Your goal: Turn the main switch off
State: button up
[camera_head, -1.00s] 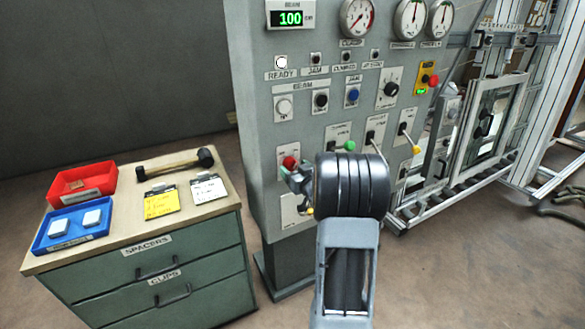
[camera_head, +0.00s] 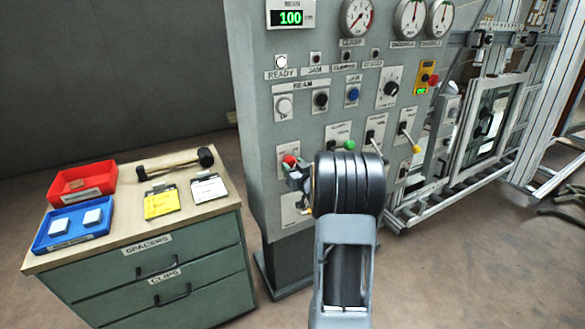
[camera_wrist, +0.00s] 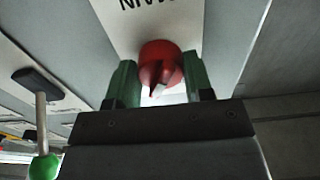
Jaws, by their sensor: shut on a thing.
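The main switch is a red rotary knob (camera_wrist: 160,66) on a white plate marked "MAIN" in the wrist view. It also shows as a small red knob (camera_head: 289,160) low on the left of the grey panel in the head view. My gripper (camera_wrist: 160,84) has its green fingers on either side of the red knob and is shut on it. In the head view my gripper (camera_head: 297,178) is at the panel, partly hidden by my dark wrist. The knob's exact turn angle is hard to tell.
A green-ball lever (camera_head: 349,145) and a yellow-ball lever (camera_head: 416,149) stick out right of the switch. The green ball also shows in the wrist view (camera_wrist: 45,167). A bench (camera_head: 130,235) with red and blue trays and a hammer stands at the left.

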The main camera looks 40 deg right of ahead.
jog(key=shift+f+b, duration=0.1)
jog(key=shift+b, duration=0.3)
jog(key=shift+f+n+b, duration=0.15)
jog(key=shift+n+b, duration=0.55)
jog(key=shift+b, duration=0.1)
jog(key=n+b, duration=0.3)
jog(key=b, duration=0.1)
jog(key=shift+b, duration=0.4)
jog(key=shift+c, duration=0.2)
jog(key=n+b, duration=0.4)
jog(key=shift+n+b, duration=0.3)
jog(key=shift+b, duration=0.05)
jog(key=shift+d+r+n+b, duration=0.1)
jog(key=shift+r+n+b, duration=0.05)
jog(key=shift+n+b, duration=0.55)
jog(key=shift+r+n+b, duration=0.15)
jog(key=shift+n+b, duration=0.45)
jog(key=shift+n, duration=0.1)
jog(key=shift+r, duration=0.1)
jog(key=o, duration=0.9)
